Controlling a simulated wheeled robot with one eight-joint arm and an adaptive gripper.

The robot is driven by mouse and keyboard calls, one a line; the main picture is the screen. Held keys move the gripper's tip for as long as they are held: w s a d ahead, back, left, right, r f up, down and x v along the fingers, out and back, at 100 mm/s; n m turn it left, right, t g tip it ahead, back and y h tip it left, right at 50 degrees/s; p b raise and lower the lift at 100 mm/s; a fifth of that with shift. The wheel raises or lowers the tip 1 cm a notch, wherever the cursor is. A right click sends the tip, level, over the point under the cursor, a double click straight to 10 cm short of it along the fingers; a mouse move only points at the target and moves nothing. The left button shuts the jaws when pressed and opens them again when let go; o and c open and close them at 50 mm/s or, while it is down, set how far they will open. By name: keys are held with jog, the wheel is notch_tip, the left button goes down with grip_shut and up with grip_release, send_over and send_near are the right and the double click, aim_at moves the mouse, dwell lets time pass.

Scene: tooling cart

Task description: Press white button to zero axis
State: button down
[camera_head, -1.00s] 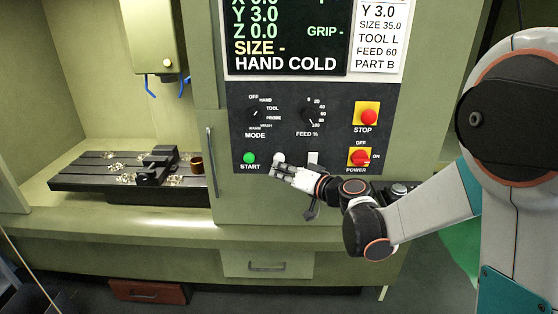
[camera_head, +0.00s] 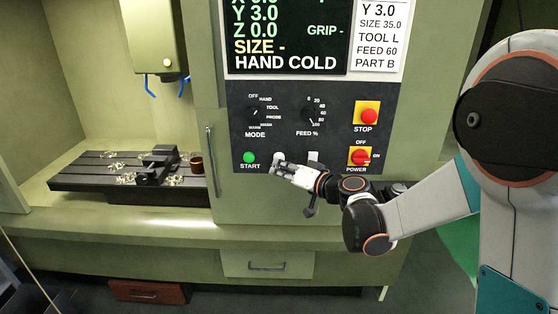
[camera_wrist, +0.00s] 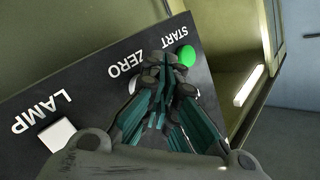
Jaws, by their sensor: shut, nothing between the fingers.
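The white ZERO button (camera_head: 279,156) is on the dark control panel, just right of the green START button (camera_head: 249,157). In the wrist view a pale edge of the ZERO button (camera_wrist: 134,85) shows beside my fingers, under the word ZERO. My gripper (camera_head: 273,168) is shut and empty, its fingertips at the ZERO button and covering its lower part. In the wrist view my gripper (camera_wrist: 163,68) hides most of the button. I cannot tell whether the fingertips touch it. The screen (camera_head: 285,40) reads Y 3.0, Z 0.0 and HAND COLD; its X line is cut off.
The white LAMP switch (camera_wrist: 57,134) sits on the other side of my gripper from START. A red STOP button (camera_head: 368,116) and a red POWER switch (camera_head: 359,157) are further right. A door handle (camera_head: 213,160) stands left of the panel.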

jog(key=shift+w+r, duration=0.1)
jog(key=shift+w, duration=0.55)
dwell(1.4)
jog(key=shift+s, duration=0.1)
jog(key=shift+s+b, duration=0.4)
jog(key=shift+s, duration=0.4)
jog(key=shift+s, duration=0.15)
jog(key=s, duration=0.4)
jog(key=shift+s+a, duration=0.1)
jog(key=shift+s, duration=0.3)
jog(key=shift+f, duration=0.2)
